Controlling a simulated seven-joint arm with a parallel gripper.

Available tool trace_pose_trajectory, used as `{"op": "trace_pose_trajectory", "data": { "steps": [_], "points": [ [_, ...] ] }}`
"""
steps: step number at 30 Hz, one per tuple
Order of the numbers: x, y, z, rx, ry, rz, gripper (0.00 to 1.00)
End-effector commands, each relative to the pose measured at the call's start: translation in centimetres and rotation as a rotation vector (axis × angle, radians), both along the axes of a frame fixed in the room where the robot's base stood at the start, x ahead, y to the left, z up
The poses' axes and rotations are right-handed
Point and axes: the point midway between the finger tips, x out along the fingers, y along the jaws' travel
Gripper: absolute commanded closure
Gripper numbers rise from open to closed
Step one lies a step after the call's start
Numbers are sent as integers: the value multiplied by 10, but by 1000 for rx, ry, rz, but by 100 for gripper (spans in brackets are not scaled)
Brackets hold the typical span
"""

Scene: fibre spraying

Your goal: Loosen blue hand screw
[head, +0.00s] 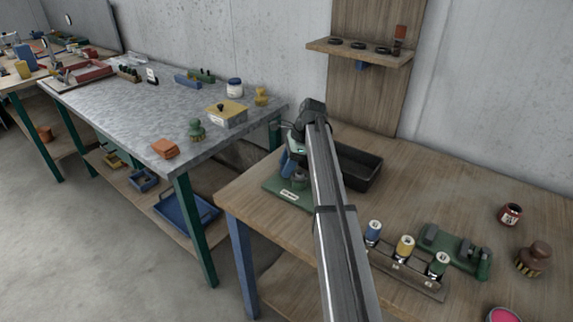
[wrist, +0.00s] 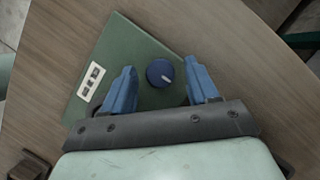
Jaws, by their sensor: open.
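The blue hand screw (wrist: 160,73) is a round dark-blue knob with a pale line on its top, seen in the wrist view. It sits on a green base plate (wrist: 138,45) with a white label. My gripper (wrist: 163,72) is open, its two blue fingers on either side of the knob, with a gap visible on both sides. In the head view the green plate (head: 283,193) lies at the left end of the wooden table, and my gripper (head: 288,163) is over it. My arm hides most of the knob there.
A black tray (head: 360,168) stands right behind the plate. A rack with blue, yellow and green spools (head: 405,247) and a green fixture (head: 455,250) are to the right. The table's left edge (head: 225,203) is close. A grey-topped table (head: 150,100) stands further left.

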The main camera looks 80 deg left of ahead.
Motion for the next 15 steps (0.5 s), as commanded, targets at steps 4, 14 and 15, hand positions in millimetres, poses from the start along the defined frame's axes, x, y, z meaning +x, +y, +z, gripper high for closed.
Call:
{"op": "trace_pose_trajectory", "data": {
  "steps": [4, 14, 15],
  "points": [
    [0, 0, -1, 0, 0, 0, 41],
    [0, 0, 0, 0, 0, 0, 62],
    [0, 0, 0, 0, 0, 0, 66]
  ]
}}
